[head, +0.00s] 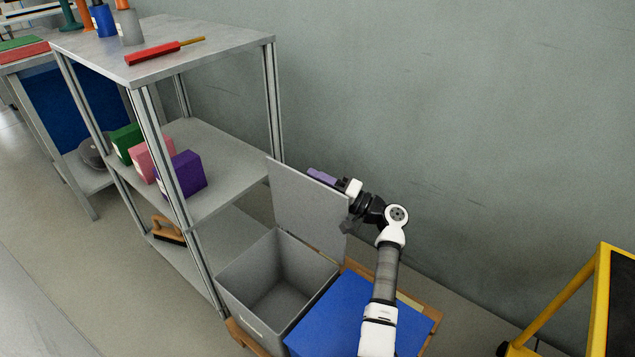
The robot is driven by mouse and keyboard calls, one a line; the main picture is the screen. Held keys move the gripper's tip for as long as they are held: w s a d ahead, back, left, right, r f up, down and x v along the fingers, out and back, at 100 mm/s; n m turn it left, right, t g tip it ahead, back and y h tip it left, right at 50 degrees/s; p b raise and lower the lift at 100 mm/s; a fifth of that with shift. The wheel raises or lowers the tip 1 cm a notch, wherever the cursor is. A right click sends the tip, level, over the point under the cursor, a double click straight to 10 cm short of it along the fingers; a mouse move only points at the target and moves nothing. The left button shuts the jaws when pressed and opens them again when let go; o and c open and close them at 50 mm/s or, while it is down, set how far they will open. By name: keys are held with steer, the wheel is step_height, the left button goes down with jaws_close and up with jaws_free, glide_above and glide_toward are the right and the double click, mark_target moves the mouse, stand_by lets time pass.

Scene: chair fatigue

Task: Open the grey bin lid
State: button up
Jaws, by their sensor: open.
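The grey bin (251,310) stands on a low wooden base beside the shelf, and its empty inside is visible. Its grey lid (300,205) stands raised, roughly upright, at the bin's back edge on the wall side. My gripper (350,222) is at the right edge of the lid, with my arm reaching up from the lower right. The fingertips are small and partly hidden by the lid, so I cannot tell whether they touch it. Nothing shows held in them.
A grey metal shelf (232,58) stands left of the bin, with several coloured boxes on its middle level. A blue-topped box (330,315) sits right of the bin, under my arm. A yellow frame (560,305) stands at the far right. The wall is close behind.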

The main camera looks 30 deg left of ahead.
jaws_close()
steer(key=shift+w, duration=0.1)
steer(key=w+m, duration=0.1)
steer(key=w, duration=0.1)
steer(key=w+f+m+t+b, duration=0.1)
steer(key=w+d+m+b, duration=0.1)
steer(key=w+m, duration=0.1)
steer(key=shift+w+f+t+y, duration=0.25)
steer(key=shift+w+t+y, duration=0.1)
steer(key=shift+t+y, duration=0.05)
jaws_free()
